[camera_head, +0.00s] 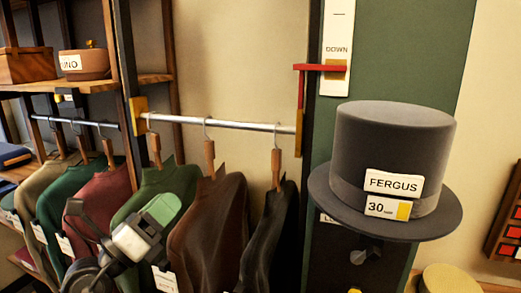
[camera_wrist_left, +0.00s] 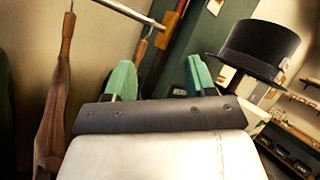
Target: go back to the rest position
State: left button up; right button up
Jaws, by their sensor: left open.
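My left gripper (camera_head: 162,209) is in front of the hanging garments, left of centre in the head view, with its green fingertip pointing up and to the right. In the left wrist view its two green fingers (camera_wrist_left: 160,78) stand apart with nothing between them. It appears open and empty. My right gripper is in neither view.
Garments hang on a metal rail (camera_head: 222,123); a brown one (camera_head: 208,235) is just right of my left gripper. A dark top hat (camera_head: 392,145) labelled FERGUS is at right. A red lever (camera_head: 312,67) sits by a DOWN plate. A wooden box (camera_head: 25,66) is on the upper-left shelf.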

pick_arm(q)
jog(key=s+a+f+n+g+y, duration=0.1)
jog(key=s+a+f+n+y, duration=0.25)
jog(key=f+n+y, duration=0.55)
jog(key=s+a+f+n+y, duration=0.2)
jog(key=a+f+n+y, duration=0.25)
jog(key=n, duration=0.85)
jog(key=s+a+f+n+g+y, duration=0.1)
jog(key=s+a+f+n+y, duration=0.2)
jog(key=f+n+y, duration=0.6)
jog(key=s+d+f+n+g+h, duration=0.2)
jog(key=s+d+f+g+h, duration=0.2)
jog(key=s+f+g, duration=0.4)
jog(key=s+d+f+n+g+h, duration=0.35)
jog(key=s+f, duration=0.25)
jog(key=s, duration=0.4)
notch_tip(320, 180, down, 30)
jog(key=s+g+b, duration=0.1)
jog(key=g+b, duration=0.1)
jog(key=b, duration=0.2)
jog(key=s+a+f+m+g+b, duration=0.1)
jog(key=s+a+f+b, duration=0.2)
jog(key=s+f, duration=1.3)
notch_tip(320, 180, down, 4)
jog(key=shift+b, duration=0.4)
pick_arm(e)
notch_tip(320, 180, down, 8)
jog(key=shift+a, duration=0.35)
